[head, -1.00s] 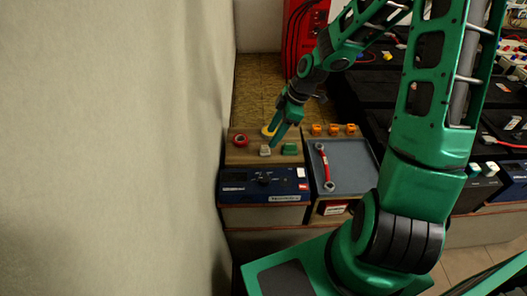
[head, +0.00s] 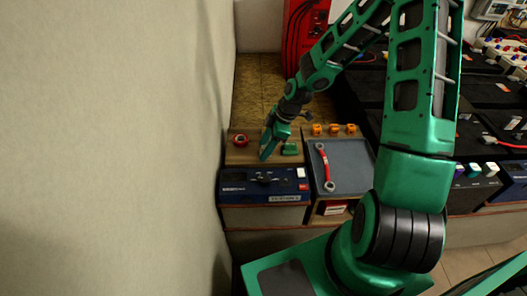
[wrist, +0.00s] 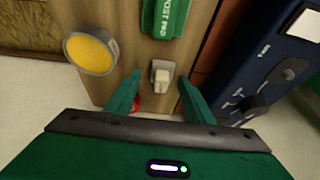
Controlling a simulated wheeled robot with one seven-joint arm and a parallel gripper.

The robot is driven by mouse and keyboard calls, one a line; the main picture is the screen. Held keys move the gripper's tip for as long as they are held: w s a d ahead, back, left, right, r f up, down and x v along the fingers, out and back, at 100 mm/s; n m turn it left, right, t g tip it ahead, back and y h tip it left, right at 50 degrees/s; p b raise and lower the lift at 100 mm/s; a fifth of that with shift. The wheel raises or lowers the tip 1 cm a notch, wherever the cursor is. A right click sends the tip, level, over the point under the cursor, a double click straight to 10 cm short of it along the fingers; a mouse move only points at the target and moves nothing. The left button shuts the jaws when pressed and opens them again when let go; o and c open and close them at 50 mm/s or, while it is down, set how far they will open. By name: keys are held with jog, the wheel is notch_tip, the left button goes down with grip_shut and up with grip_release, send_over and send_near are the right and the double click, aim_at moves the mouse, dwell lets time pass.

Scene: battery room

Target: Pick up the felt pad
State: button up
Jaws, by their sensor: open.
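My gripper (head: 264,156) is open, pointing down at the wooden board (head: 238,153). In the wrist view its fingers (wrist: 160,78) stand on either side of a small pale block (wrist: 161,75) with a grey top, apart from it. A green piece (wrist: 166,18) with white lettering that seems to end in "POST PAD" lies just beyond the block; it also shows in the head view (head: 290,149). I cannot tell for certain which of these is the felt pad. In the head view my gripper hides the pale block.
A yellow disc (wrist: 90,52) lies left of the block in the wrist view. A red ring (head: 240,140) lies at the board's left. A wall rises left.

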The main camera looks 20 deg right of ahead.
aim_at(264, 147)
jog(key=c, duration=1.1)
jog(key=shift+r, duration=0.1)
jog(key=shift+r, duration=0.4)
notch_tip(264, 147, up, 4)
jog(key=shift+s+a+f, duration=0.1)
jog(key=shift+a+f, duration=0.05)
jog(key=shift+f, duration=0.1)
jog(key=s+a+r, duration=0.6)
jog(key=s+a, duration=0.1)
jog(key=a, duration=0.2)
jog(key=shift+r, duration=0.25)
